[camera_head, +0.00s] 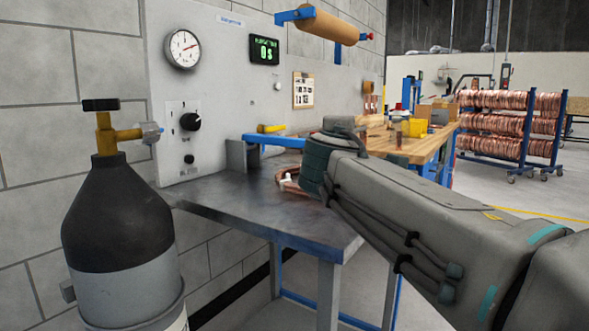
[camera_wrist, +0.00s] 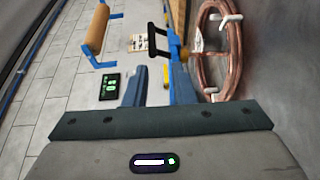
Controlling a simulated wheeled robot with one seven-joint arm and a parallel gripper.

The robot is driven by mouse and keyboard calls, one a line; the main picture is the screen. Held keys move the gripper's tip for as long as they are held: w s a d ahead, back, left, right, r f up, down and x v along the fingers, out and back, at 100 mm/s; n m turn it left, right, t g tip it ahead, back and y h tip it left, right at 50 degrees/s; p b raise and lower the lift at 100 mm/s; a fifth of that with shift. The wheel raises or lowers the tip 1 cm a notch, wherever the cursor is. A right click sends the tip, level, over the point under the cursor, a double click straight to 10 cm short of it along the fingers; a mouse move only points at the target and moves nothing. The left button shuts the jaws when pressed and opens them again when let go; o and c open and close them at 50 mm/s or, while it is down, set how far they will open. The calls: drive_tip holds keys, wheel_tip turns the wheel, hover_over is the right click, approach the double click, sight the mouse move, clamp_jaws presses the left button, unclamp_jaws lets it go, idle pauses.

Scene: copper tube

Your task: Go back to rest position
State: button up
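My arm reaches from the lower right over the steel bench (camera_head: 225,203) in the head view, and its wrist hides the gripper there. In the wrist view the dark edge and grey body of my gripper (camera_wrist: 160,122) fill the bottom. A copper tube coil (camera_head: 288,183) with a white fitting lies on the bench, partly hidden behind my wrist. In the wrist view the coil (camera_wrist: 207,62) is at the upper right, beyond the gripper's edge, with white fittings on it.
A gas cylinder (camera_head: 118,228) stands at the left front. A panel with a gauge (camera_head: 183,49) and a display reading 0 S (camera_head: 264,50) rises behind the bench. A wooden workbench (camera_head: 425,148) and coil rack (camera_head: 510,128) stand further back.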

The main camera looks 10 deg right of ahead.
drive_tip(key=s+d+m+g+y+p, duration=0.15)
drive_tip(key=s+m+g+p, duration=0.3)
drive_tip(key=p, duration=0.65)
drive_tip(key=s+d+m+g+p, duration=0.3)
drive_tip(key=s+m+p, duration=0.15)
drive_tip(key=p, duration=0.65)
drive_tip(key=s+a+r+m+g+y+p, duration=0.1)
drive_tip(key=s+a+m+g+y+p, duration=0.1)
drive_tip(key=s+p, duration=0.5)
drive_tip(key=s+a+r+m+g+y+p, duration=0.1)
drive_tip(key=s+a+m+g+y+p, duration=0.1)
drive_tip(key=s+p, duration=0.6)
drive_tip(key=shift+a+r+m+g+p, duration=0.25)
drive_tip(key=shift+a+m+g+p, duration=0.25)
drive_tip(key=shift+m+g+p, duration=0.5)
